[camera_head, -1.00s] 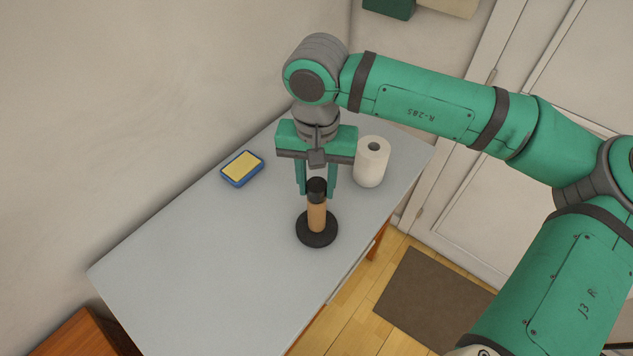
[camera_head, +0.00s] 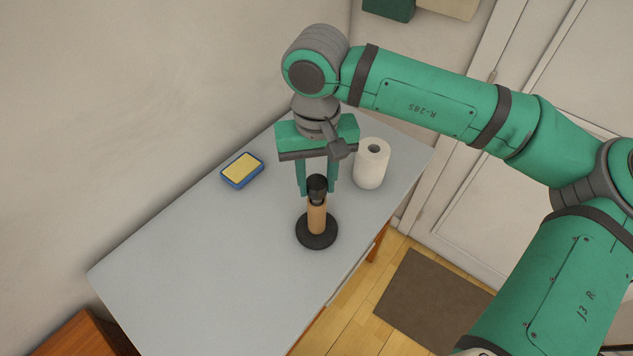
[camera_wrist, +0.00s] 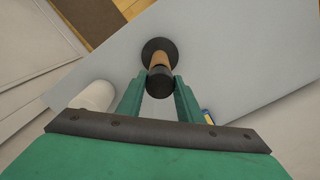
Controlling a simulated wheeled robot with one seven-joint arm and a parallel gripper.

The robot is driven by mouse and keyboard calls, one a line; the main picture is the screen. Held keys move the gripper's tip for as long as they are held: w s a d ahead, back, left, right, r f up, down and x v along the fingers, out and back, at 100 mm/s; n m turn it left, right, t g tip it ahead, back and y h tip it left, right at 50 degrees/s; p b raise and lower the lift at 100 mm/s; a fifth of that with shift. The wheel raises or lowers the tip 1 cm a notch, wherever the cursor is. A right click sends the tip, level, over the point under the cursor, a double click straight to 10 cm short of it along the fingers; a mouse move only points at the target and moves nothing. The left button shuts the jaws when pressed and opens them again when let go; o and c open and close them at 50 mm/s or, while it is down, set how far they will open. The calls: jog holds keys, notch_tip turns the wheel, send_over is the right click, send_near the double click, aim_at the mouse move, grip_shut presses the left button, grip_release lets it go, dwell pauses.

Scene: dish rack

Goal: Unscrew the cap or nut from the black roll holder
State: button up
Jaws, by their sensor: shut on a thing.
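The roll holder stands upright on the table with a round black base (camera_head: 317,231) and a tan, wood-coloured middle (camera_head: 317,215). A black cap (camera_head: 317,184) sits at its top. My gripper (camera_head: 317,190) points down from above, with its green fingers on either side of the cap. In the wrist view my gripper (camera_wrist: 160,88) is shut on the black cap (camera_wrist: 160,84), with the tan middle (camera_wrist: 159,60) and base beyond it. A dark narrower part shows just below the cap; I cannot tell whether the cap is free of the holder.
A white paper roll (camera_head: 371,165) stands close to the right of my gripper. A blue and yellow sponge (camera_head: 242,170) lies on the left of the grey table (camera_head: 220,260). The wall is behind the table's left edge. The front-left tabletop is clear.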

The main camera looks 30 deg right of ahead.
jog(key=shift+r, duration=1.45)
jog(key=shift+r, duration=2.5)
